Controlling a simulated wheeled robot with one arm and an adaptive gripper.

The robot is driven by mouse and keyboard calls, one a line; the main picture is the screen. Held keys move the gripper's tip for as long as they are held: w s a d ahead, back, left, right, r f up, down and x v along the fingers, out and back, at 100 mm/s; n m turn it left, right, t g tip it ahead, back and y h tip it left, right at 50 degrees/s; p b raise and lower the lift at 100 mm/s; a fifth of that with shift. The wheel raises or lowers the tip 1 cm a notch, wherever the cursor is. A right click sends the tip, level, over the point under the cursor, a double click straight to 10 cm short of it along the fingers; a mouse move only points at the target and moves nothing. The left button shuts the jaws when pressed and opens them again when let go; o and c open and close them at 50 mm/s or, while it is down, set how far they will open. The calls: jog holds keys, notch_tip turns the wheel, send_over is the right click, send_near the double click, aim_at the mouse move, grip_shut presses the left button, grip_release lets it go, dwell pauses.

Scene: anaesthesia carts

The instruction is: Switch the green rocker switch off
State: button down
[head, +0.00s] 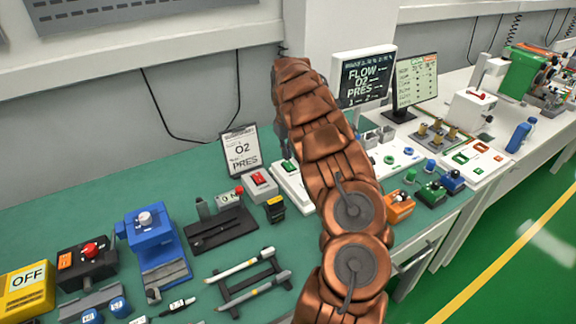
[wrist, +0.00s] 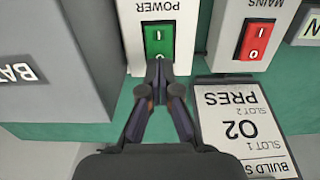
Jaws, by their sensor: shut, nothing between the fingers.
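The green rocker switch (wrist: 158,40) sits in a white box (wrist: 190,35) marked POWER, seen upside down in the wrist view. Its I mark shows at the upper end. Its lower end is partly covered by my fingertips. My gripper (wrist: 158,70) is shut and empty, with its tips at that lower end. I cannot tell whether they touch the switch or which side of it is pressed in. In the head view the green switch (head: 287,166) shows just left of my arm, and my gripper is mostly hidden.
A red rocker switch (wrist: 256,40) in a box marked MAINS is close on the right in the wrist view. An O2 PRES sign (wrist: 240,125) stands beside my fingers. A grey box (wrist: 45,60) is at left. Several other devices cover the green bench (head: 130,195).

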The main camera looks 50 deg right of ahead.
aim_at(286, 162)
jog(key=shift+f+b, duration=0.6)
jog(key=shift+f, duration=0.4)
dwell(0.7)
jog(key=shift+r, duration=3.55)
jog(key=shift+a, duration=0.1)
